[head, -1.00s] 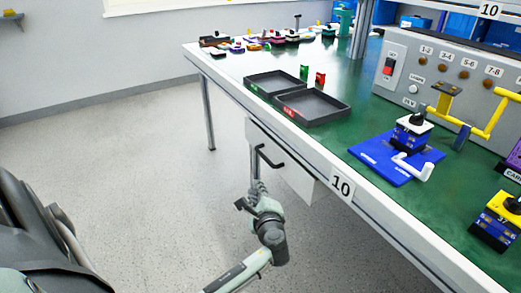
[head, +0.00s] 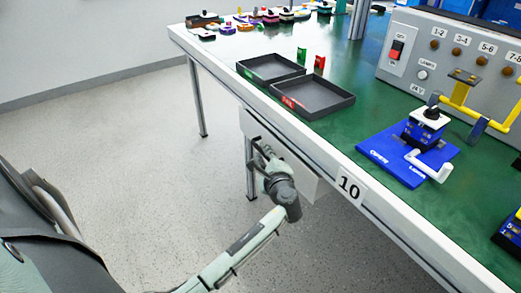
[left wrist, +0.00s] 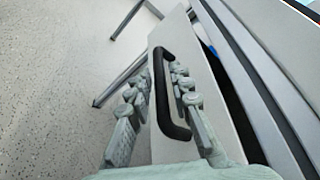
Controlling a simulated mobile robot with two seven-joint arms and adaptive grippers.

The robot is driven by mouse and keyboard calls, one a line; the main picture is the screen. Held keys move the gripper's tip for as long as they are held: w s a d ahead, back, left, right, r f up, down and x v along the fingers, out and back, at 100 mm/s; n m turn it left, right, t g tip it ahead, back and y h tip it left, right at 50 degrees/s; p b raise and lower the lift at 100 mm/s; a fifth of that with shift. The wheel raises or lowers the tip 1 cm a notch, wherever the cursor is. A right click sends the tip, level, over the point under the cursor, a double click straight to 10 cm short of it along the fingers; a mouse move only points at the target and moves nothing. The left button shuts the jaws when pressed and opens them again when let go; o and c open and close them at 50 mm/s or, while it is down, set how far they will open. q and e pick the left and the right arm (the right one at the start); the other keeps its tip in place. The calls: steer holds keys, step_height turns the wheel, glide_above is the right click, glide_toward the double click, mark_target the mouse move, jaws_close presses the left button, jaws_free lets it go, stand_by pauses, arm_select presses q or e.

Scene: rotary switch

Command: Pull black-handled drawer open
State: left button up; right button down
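The drawer (head: 300,180) is a light grey panel under the front edge of the workbench. Its black bar handle (left wrist: 161,90) shows clearly in the left wrist view; in the head view my gripper mostly hides it. My left gripper (left wrist: 159,77) is open, with one finger on each side of the handle. The right-hand finger is close to the bar; I cannot tell whether it touches. In the left wrist view a dark gap with a bit of blue shows between the drawer front and the bench edge. My right gripper is not in view.
The green-topped workbench (head: 345,125) carries two black trays (head: 313,98), a blue switch base (head: 380,152) and a grey control panel (head: 430,70). A bench leg (head: 250,170) stands behind my left gripper. The floor (head: 130,160) left of the bench is clear.

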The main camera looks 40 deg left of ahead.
arm_select(q)
steer(key=shift+x, duration=1.2)
jaws_close()
